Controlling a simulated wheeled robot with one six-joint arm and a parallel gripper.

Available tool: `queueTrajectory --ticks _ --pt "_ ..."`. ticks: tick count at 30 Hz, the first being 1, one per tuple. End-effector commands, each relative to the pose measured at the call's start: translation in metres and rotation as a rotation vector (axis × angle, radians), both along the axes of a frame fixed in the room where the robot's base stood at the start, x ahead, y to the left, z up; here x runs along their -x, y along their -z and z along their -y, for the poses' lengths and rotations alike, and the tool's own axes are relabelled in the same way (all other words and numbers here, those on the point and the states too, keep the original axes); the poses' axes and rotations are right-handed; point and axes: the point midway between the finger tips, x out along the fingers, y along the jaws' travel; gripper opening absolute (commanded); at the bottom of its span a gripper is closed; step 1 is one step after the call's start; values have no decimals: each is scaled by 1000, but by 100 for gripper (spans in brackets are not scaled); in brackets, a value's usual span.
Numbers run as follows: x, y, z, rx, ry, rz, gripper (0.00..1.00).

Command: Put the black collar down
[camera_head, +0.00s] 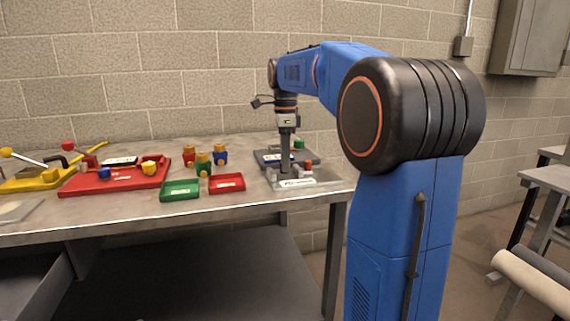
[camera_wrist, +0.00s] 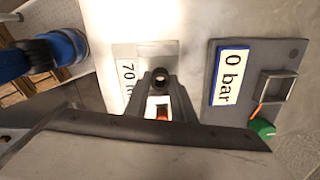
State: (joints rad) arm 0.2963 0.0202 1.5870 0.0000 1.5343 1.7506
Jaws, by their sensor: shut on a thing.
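My gripper (camera_head: 285,168) points straight down over the right end of the metal table. In the wrist view its two dark fingers (camera_wrist: 160,84) are closed on a small black collar (camera_wrist: 160,73), seen as a dark ring at the fingertips. The collar is close above or at a pale plate with a white label (camera_wrist: 127,75) reading "70" and more text that is partly hidden. I cannot tell whether the collar touches the plate. In the head view the collar is too small to make out.
A larger red tray (camera_head: 125,181) is farther left.

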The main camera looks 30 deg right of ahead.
Motion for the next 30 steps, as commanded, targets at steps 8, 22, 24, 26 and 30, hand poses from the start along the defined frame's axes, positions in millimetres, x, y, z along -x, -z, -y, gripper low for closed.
queueTrajectory --ticks 8,22,24,26,30 --pt "0 10 0 0 0 0 0" --pt "0 13 0 0 0 0 41" --pt "0 13 0 0 0 0 41" --pt "0 12 0 0 0 0 41" --pt "0 2 0 0 0 1 41"
